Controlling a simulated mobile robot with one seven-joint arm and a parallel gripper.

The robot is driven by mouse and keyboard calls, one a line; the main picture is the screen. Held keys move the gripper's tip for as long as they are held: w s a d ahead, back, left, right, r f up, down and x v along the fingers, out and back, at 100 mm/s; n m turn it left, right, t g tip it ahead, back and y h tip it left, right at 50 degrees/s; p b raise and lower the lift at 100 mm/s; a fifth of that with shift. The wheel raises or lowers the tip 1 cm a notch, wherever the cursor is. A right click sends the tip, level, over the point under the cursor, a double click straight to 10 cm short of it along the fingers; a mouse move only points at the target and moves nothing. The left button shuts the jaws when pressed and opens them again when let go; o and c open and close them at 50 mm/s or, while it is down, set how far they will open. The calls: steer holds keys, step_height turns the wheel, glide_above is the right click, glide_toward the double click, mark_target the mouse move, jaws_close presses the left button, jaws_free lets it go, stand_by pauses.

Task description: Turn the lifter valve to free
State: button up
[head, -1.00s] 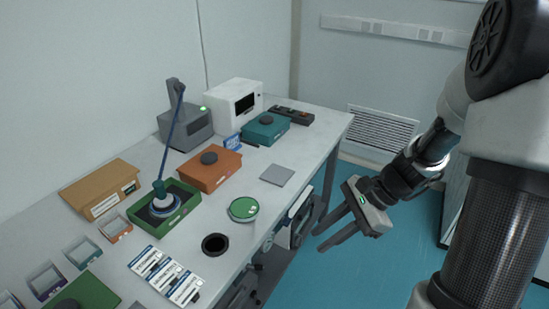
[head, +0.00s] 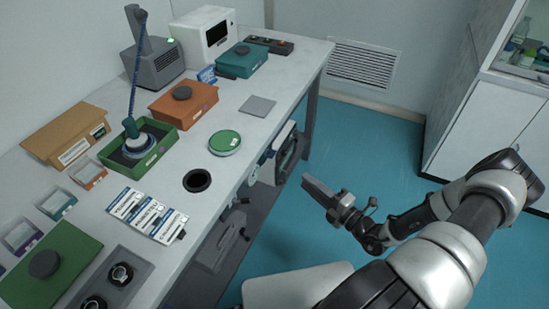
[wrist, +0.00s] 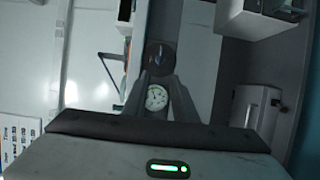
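My gripper (head: 308,183) is held out beside the table's front edge, over the floor, empty. In the wrist view its two fingers (wrist: 159,80) stand apart, with a white round dial gauge (wrist: 156,97) showing between them. A dark round part (wrist: 160,58) shows just beyond the gauge; I cannot tell whether it is the lifter valve. Fittings (head: 240,204) are on the table front; no valve handle is clearly readable.
A white-framed unit (head: 282,152) sits under the table's front edge. The table top (head: 222,107) bears an orange box (head: 184,100), a teal box (head: 242,61), a green round lid (head: 224,141) and label cards (head: 148,214). The blue floor (head: 370,150) is open; a cabinet (head: 490,120) stands at right.

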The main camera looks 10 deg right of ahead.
mark_target(271, 154)
steer(key=x, duration=1.6)
steer(key=shift+a, duration=0.2)
jaws_close()
